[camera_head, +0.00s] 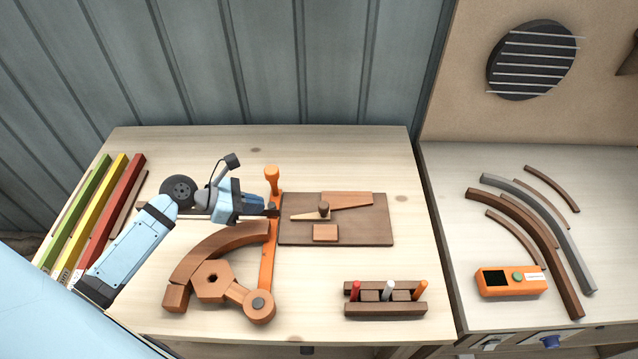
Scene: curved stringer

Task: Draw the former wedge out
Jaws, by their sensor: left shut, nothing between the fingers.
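A flat brown board (375,230) lies on the bench and carries the wedge-like pieces. A thin pale tapered wedge (302,217) with a dark upright knob (323,207) lies against a wider tapered brown piece (350,199). A small rectangular block (325,233) sits just in front of them. My left gripper (274,212) is shut and empty at the board's left edge, left of the thin wedge's tip, beside the orange bar (267,258). I cannot tell whether it touches the bar. My right gripper is not in view.
A curved wooden piece (220,247), a hexagonal block (213,281) and a round-ended arm (259,306) lie left of the bar. An orange handle (272,177) stands behind. A pen rack (385,309) is front right. Coloured bars (90,215) lie far left. Bench behind the board is clear.

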